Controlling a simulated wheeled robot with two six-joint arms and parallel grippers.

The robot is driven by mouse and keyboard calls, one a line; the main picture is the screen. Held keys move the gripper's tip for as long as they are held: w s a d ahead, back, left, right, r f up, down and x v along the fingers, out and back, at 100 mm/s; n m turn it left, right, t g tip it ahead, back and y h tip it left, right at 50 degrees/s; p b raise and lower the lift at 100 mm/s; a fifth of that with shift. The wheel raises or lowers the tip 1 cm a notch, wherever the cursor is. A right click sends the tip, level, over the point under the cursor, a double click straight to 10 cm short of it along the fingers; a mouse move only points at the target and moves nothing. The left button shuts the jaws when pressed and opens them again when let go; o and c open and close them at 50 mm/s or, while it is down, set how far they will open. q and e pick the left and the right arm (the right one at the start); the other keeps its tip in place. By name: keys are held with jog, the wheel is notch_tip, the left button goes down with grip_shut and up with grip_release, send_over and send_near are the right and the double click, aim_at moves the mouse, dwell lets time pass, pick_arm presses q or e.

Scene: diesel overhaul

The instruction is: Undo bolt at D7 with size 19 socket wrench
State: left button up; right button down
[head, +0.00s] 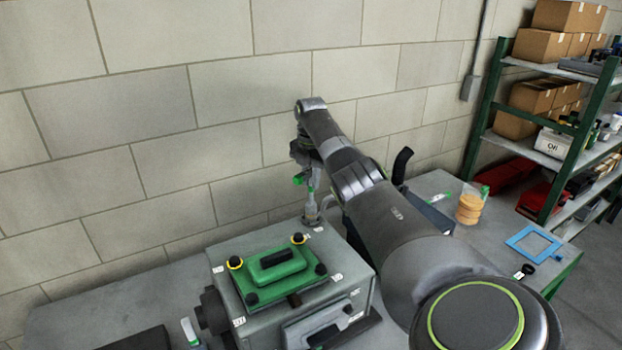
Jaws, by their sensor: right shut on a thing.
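A grey engine block (255,325) with a green cover (275,268) stands on the bench. Small white labels are too small to read surely, so I cannot tell which bolt is D7. My right arm reaches over the block's right side to the back. My right gripper (308,168) is shut on a tool with green ends, apparently the socket wrench (311,206), held upright near the block's back corner. Whether its socket touches a bolt is unclear. My left gripper is out of view.
A brick wall rises close behind the bench (110,295). A jar with orange contents (469,208) and a blue frame (534,244) lie to the right. A green shelf (480,130) with boxes stands at far right. The bench's left end is mostly bare.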

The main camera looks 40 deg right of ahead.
jog(key=shift+r, duration=1.75)
notch_tip(320, 180, up, 6)
jog(key=shift+r, duration=0.1)
